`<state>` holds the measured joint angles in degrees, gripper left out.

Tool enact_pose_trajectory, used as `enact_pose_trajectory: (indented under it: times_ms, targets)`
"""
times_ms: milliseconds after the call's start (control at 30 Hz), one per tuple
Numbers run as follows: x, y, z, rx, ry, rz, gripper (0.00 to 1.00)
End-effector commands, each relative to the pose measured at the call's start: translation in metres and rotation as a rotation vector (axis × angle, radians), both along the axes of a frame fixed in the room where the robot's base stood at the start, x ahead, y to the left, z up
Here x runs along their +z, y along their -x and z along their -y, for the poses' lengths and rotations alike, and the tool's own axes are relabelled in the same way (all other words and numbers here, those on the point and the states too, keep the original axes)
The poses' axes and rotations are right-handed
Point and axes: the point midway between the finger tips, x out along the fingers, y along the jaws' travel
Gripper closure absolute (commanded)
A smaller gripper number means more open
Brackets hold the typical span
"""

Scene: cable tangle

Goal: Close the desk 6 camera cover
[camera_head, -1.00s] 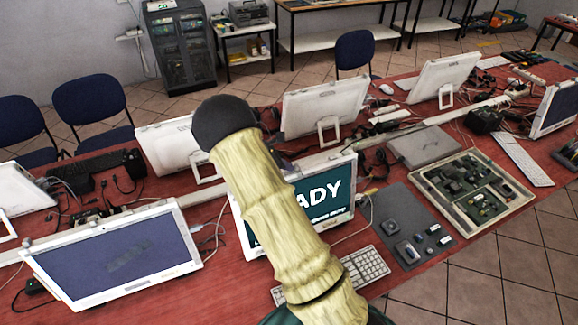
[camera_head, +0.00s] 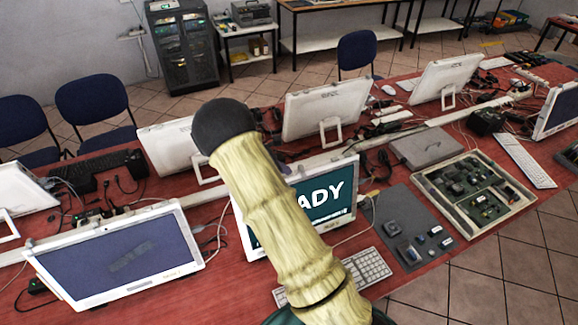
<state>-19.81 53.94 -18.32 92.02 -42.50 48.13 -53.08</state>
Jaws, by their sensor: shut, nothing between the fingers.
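A white-framed monitor (camera_head: 335,205) stands near the middle of the red desk, lit teal with white letters ending in "ADY". My arm crosses in front of its left part and hides its upper left frame. Another white monitor (camera_head: 118,252) with a dark blue screen faces me at the left, with a small knob on its upper left edge. I cannot make out a camera cover or a number marking desk 6. My arm rises from the bottom to a dark rounded joint; the gripper's fingers do not show.
A keyboard (camera_head: 366,268) lies below the lit monitor. A grey mat (camera_head: 388,210) with small parts and a tray of circuit boards (camera_head: 522,205) lie to the right. Monitors seen from behind (camera_head: 333,112) stand across the desk. Loose cables run between them. Tiled floor is clear at the lower right.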

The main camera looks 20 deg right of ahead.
Motion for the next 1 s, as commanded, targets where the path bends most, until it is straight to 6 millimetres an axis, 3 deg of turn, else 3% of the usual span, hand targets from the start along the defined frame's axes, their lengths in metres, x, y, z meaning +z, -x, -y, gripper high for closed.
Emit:
enact_pose_trajectory:
  times_ms: [200, 500, 700, 1000]
  targets:
    - [0.02, 0.001, -0.036, 0.003, -0.004, 0.005, 1.0]
    - [0.06, 0.004, -0.073, 0.001, -0.004, 0.004, 1.0]
    - [0.07, 0.005, -0.082, 0.002, -0.003, 0.001, 1.0]
    - [0.071, 0.005, -0.082, 0.001, -0.003, 0.0, 1.0]
